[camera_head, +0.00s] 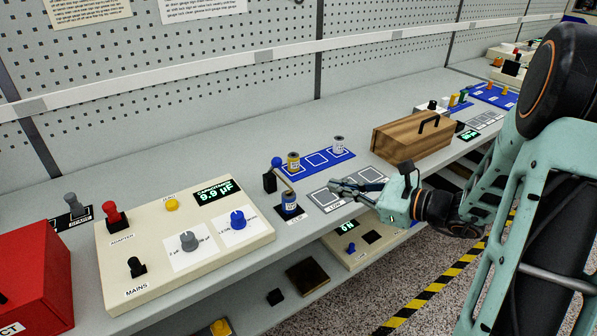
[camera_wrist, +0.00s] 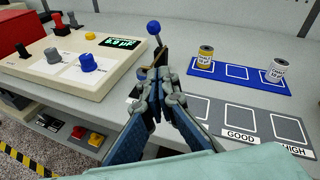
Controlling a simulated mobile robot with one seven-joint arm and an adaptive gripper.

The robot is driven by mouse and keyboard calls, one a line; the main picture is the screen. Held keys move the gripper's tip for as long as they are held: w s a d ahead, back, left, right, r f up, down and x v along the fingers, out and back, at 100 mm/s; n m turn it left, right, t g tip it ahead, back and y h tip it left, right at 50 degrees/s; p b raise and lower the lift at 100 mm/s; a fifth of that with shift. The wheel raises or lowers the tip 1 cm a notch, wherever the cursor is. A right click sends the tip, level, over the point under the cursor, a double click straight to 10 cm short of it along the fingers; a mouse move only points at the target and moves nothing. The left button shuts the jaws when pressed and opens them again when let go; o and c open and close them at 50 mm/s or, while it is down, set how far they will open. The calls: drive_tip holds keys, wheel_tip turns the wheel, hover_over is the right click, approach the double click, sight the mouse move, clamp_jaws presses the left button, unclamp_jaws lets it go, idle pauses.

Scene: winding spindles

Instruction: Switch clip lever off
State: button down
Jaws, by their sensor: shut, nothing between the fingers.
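The clip lever (camera_head: 277,163) has a blue ball knob and stands beside a black block on the bench. In the wrist view the blue knob (camera_wrist: 153,27) is up, just beyond my fingertips. A blue capacitor (camera_head: 289,201) stands on a black pad below the lever in the head view; in the wrist view my fingers hide most of this spot. My gripper (camera_head: 338,187) is shut and empty, to the right of the lever over the marked squares. Its fingertips (camera_wrist: 160,84) appear in front of the lever's foot in the wrist view; contact cannot be told.
A cream capacitance meter (camera_head: 252,243) with knobs and a lit display stands to the left. A blue tray (camera_head: 318,160) holds a yellow and a white capacitor behind. A wooden box (camera_head: 413,139) with a handle stands to the right. Label squares lie flat at the front.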

drive_tip(key=x, duration=1)
drive_tip(key=shift+a, duration=0.2)
drive_tip(key=a+r, duration=0.1)
drive_tip(key=w+a+r+p, duration=0.1)
drive_tip(key=shift+w+a, duration=0.15)
drive_tip(key=shift+a, duration=0.2)
drive_tip(key=shift+r, duration=0.1)
drive_tip(key=shift+w+a+r+g+p, duration=0.15)
drive_tip(key=shift+r+g+p, duration=0.15)
drive_tip(key=shift+p, duration=0.7)
